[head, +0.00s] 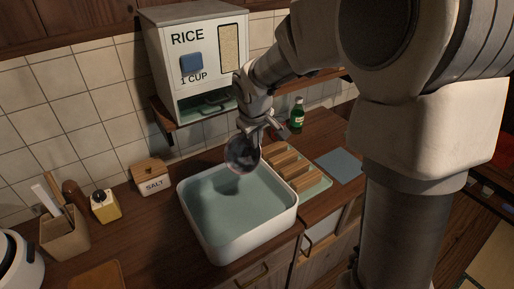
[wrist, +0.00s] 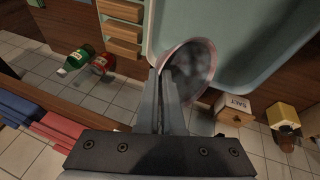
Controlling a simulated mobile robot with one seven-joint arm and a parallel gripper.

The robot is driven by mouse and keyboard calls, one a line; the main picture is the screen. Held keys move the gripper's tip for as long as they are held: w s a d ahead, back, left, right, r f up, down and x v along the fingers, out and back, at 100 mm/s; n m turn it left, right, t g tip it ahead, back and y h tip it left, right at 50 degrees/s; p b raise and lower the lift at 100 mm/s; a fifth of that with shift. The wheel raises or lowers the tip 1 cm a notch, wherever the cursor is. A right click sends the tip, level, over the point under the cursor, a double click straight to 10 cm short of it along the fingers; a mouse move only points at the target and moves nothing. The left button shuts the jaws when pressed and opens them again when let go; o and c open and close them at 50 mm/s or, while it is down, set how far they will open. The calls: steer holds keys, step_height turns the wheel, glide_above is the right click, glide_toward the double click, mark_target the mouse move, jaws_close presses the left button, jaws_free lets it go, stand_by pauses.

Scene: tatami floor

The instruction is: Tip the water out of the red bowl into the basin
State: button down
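The red bowl (head: 242,153) hangs tilted above the basin, its dark mottled inside facing outward. In the wrist view the bowl (wrist: 190,68) shows a pinkish-red rim beside my fingertips. My gripper (head: 259,127) is shut on the bowl's rim; its long fingers (wrist: 167,92) lie close together in the wrist view. The basin (head: 240,247) is a white rectangular tub with a pale blue-green inside, and the bowl is over its back part. It also fills the top of the wrist view (wrist: 262,35). I cannot tell how much water is in the bowl.
A wooden rack (head: 288,168) stands right of the basin, with a green bottle (head: 297,115) behind. A salt box (head: 151,178), a yellow container (head: 105,206) and a utensil holder (head: 62,232) stand left. The rice dispenser (head: 196,55) on its shelf (head: 200,128) is close behind my gripper.

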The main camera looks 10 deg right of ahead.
steer(key=shift+s+a+t+h+b, duration=0.5)
steer(key=shift+t+h+b, duration=0.1)
steer(key=shift+b, duration=2.35)
steer(key=t+b, duration=0.1)
steer(key=b, duration=0.3)
steer(key=shift+s+a+r+h, duration=0.1)
steer(key=shift+s+a+h, duration=0.2)
steer(key=shift+s+a, duration=0.1)
steer(key=b, duration=0.2)
steer(key=shift+s+a+t+b, duration=0.2)
steer(key=shift+t+b, duration=0.1)
steer(key=shift+b, duration=0.1)
steer(key=h+b, duration=0.1)
steer(key=b, duration=0.2)
steer(key=s+a+t+b, duration=0.1)
steer(key=b, duration=0.2)
steer(key=shift+s+a+r+n+h+b, duration=0.1)
steer(key=shift+s+r+n+h+b, duration=0.05)
steer(key=shift+r+n+h+b, duration=0.2)
steer(key=s+t+h+b, duration=0.1)
steer(key=b, duration=0.2)
steer(key=shift+a+r, duration=0.15)
steer(key=shift+a, duration=0.25)
steer(key=shift+r+t+b, duration=0.15)
steer(key=shift+t+b, duration=0.15)
steer(key=shift+b, duration=0.05)
steer(key=shift+r+p, duration=0.2)
steer(key=shift+p, duration=0.5)
